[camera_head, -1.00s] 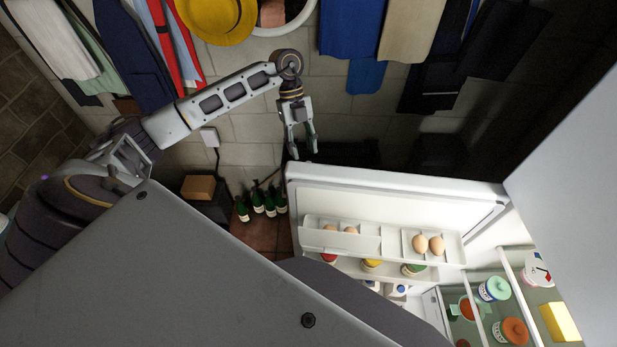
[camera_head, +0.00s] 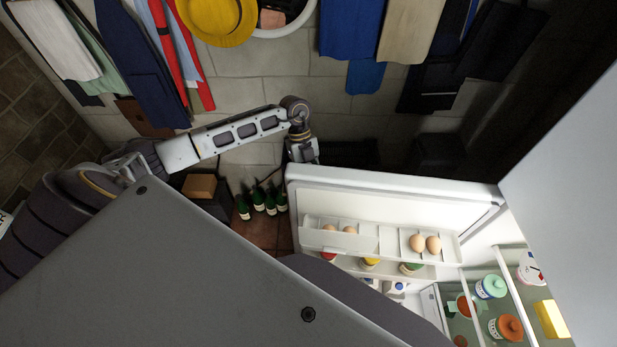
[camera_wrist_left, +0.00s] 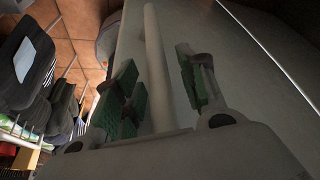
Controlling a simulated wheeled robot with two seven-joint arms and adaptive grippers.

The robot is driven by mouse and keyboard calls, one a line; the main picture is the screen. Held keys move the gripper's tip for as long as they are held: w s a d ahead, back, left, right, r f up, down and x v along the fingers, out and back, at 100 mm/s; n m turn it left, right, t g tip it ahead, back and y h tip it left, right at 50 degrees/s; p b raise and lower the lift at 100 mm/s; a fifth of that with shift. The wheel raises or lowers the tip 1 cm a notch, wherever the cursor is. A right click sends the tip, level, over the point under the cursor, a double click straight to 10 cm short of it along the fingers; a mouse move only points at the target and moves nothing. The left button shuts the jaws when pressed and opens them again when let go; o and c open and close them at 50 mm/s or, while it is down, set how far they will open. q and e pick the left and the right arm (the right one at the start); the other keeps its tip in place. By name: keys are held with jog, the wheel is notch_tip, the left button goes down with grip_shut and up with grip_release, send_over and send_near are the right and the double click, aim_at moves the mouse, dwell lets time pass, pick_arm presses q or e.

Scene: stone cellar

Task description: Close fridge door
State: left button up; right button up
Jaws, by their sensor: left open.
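The white fridge door (camera_head: 395,204) stands open in the head view, its inner face and shelves showing. The fridge body (camera_head: 575,160) is at the right, with food on its shelves. My left gripper (camera_head: 303,152) is just beyond the door's free edge at its left end; its fingertips are hidden behind the door. In the left wrist view my left gripper (camera_wrist_left: 160,85) is open, with green-padded fingers on either side of a pale bar handle (camera_wrist_left: 154,50) on the door's outer face (camera_wrist_left: 225,60). I cannot tell whether the pads touch it. My right gripper is not in view.
Eggs (camera_head: 425,243) and jars sit in the door shelves. Several green bottles (camera_head: 264,200) and a dark crate with a brown box (camera_head: 200,187) stand on the floor left of the door. Clothes (camera_head: 350,30) and a yellow hat (camera_head: 217,18) hang on the stone wall.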

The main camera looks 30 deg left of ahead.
pick_arm(q)
jog(key=shift+f, duration=0.1)
jog(key=shift+c, duration=0.2)
grip_shut()
jog(key=shift+s+d, duration=0.1)
jog(key=shift+s, duration=0.05)
dwell(0.3)
